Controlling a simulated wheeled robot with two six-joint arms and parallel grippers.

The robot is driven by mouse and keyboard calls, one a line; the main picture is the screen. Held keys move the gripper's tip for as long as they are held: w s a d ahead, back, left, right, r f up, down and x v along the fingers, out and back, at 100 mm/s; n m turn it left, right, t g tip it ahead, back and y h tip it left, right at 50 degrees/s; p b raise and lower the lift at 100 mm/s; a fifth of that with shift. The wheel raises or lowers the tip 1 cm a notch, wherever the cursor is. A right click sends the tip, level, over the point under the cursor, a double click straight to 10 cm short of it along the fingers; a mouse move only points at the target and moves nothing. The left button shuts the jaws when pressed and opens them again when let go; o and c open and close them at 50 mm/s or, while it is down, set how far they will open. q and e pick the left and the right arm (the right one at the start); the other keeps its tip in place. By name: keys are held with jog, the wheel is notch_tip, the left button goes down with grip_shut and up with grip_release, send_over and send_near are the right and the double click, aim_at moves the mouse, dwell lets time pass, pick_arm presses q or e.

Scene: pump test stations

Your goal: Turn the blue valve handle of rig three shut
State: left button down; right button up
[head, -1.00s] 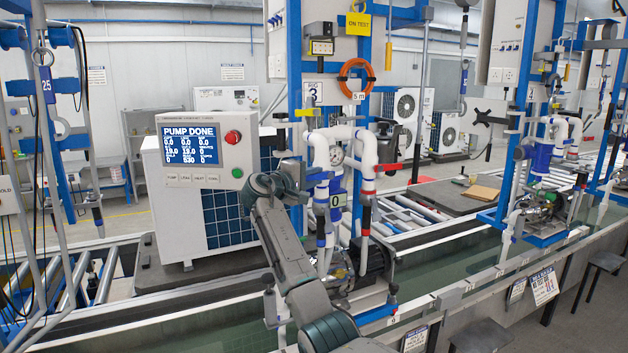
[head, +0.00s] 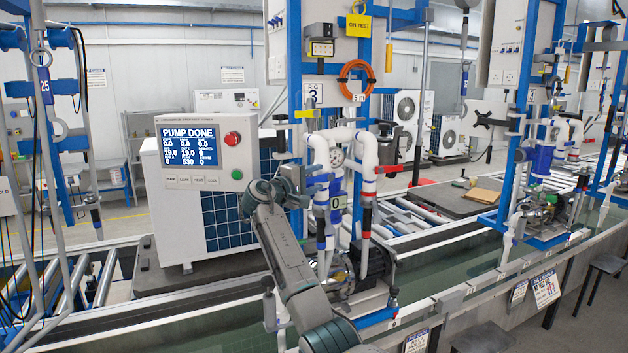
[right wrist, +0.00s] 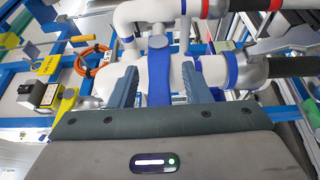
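My right gripper (head: 312,181) reaches the pipework from the left, at the left white pipe. In the right wrist view its two blue-grey fingers (right wrist: 159,70) are spread apart, in front of the white pipes. The blue valve handle (right wrist: 158,48) shows between the fingers, with a gap visible on each side. In the head view the handle is largely hidden by the gripper and hard to pick out. My left gripper is not in view.
A white control box (head: 205,148) reading "PUMP DONE" stands left of my right arm. An orange hose coil (head: 356,80) hangs above the pipes. A dark pump motor (head: 376,262) sits below them. Another rig (head: 545,175) stands to the right.

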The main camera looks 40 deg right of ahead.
jog(key=s+a+b, duration=0.1)
jog(key=a+b, duration=0.3)
jog(key=a, duration=0.6)
jog(key=shift+s+a+b, duration=0.3)
jog(key=shift+s+b, duration=0.05)
jog(key=shift+f, duration=0.1)
